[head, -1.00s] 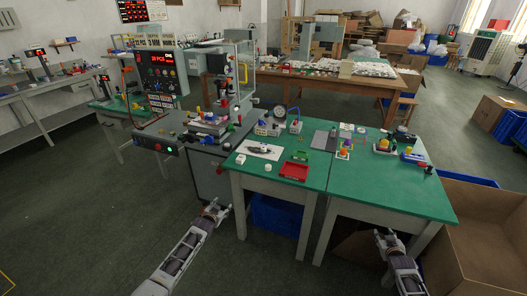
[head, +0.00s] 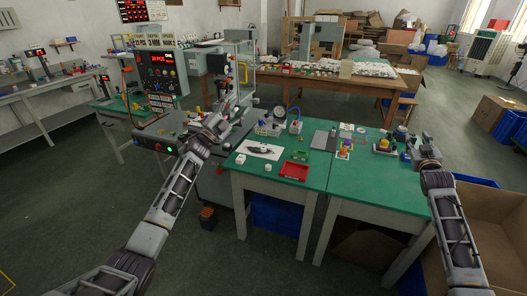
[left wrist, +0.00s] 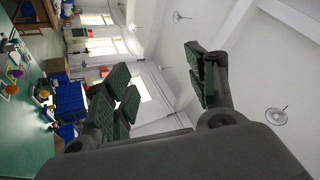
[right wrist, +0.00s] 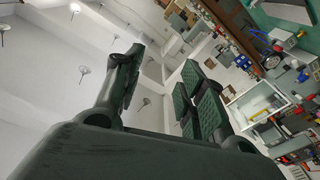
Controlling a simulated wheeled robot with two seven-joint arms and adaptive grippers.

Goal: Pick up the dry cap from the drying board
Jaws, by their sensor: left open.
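Small coloured caps or parts (head: 344,150) stand on the green table, right of a flat grey board (head: 321,140). I cannot tell which piece is the dry cap or which board is the drying board. My left gripper (head: 230,112) is raised in front of the pad printer (head: 160,75) and hides part of it. In the left wrist view its fingers (left wrist: 160,88) are apart and empty. My right gripper (head: 422,140) is above the table's right end, near a yellow-topped fixture (head: 384,145). In the right wrist view its fingers (right wrist: 160,90) are apart and empty.
A red tray (head: 294,171), a green bin (head: 300,155) and a white sheet (head: 258,150) with a dark item lie on the left part of the green table. A large cardboard box (head: 490,225) stands at the right. The floor before the table is mostly clear.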

